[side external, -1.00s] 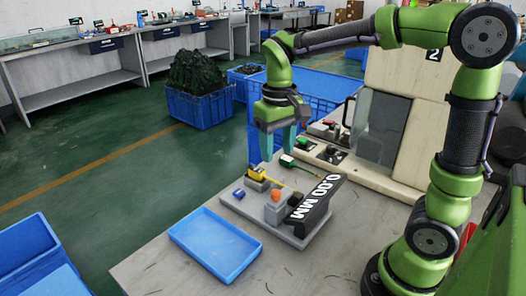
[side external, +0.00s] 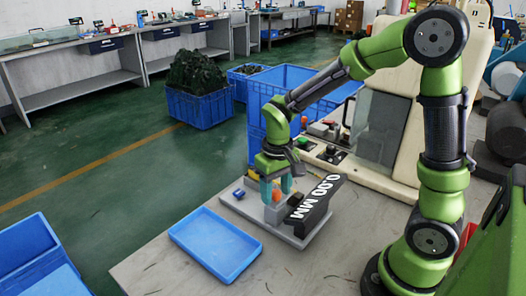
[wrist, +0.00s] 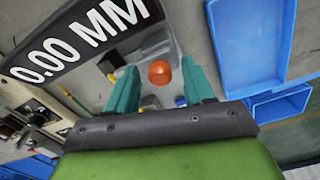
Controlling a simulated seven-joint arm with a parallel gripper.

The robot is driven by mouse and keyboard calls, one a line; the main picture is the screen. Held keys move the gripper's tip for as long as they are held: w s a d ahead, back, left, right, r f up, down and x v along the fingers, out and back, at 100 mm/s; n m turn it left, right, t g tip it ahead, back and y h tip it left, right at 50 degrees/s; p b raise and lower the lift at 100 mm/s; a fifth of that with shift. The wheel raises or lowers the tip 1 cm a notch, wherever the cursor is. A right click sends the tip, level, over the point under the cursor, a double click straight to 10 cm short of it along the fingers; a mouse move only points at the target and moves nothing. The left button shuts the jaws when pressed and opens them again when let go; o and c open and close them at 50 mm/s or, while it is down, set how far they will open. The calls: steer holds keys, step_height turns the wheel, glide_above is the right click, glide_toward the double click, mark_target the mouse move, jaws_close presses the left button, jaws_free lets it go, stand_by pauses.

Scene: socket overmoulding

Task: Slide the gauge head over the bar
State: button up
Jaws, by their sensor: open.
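The gauge has a grey base (side external: 306,240) and a tilted black display (side external: 314,204) reading 0.00 MM; the display also shows in the wrist view (wrist: 80,38). An orange knob (wrist: 159,73), apparently on the gauge head's grey block (side external: 274,214), stands beside the display. My gripper (wrist: 160,68) is open, its teal fingers on either side of the knob, with gaps visible in the wrist view. In the side view my gripper (side external: 276,190) is low over the block. A thin yellowish rod (wrist: 75,103), possibly the bar, shows left of the fingers; its ends are unclear.
An empty blue tray (side external: 215,245) lies left of the gauge base on the table. A small blue piece (side external: 239,194) sits on the base's left end. A cream machine with red and green buttons stands behind.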

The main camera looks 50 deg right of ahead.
jaws_close()
steer(key=shift+d+r, duration=0.1)
steer(key=shift+d, duration=2.35)
steer(key=shift+c, duration=0.9)
jaws_free()
steer(key=shift+o, duration=0.9)
steer(key=shift+a, duration=0.1)
step_height(320, 180, up, 17)
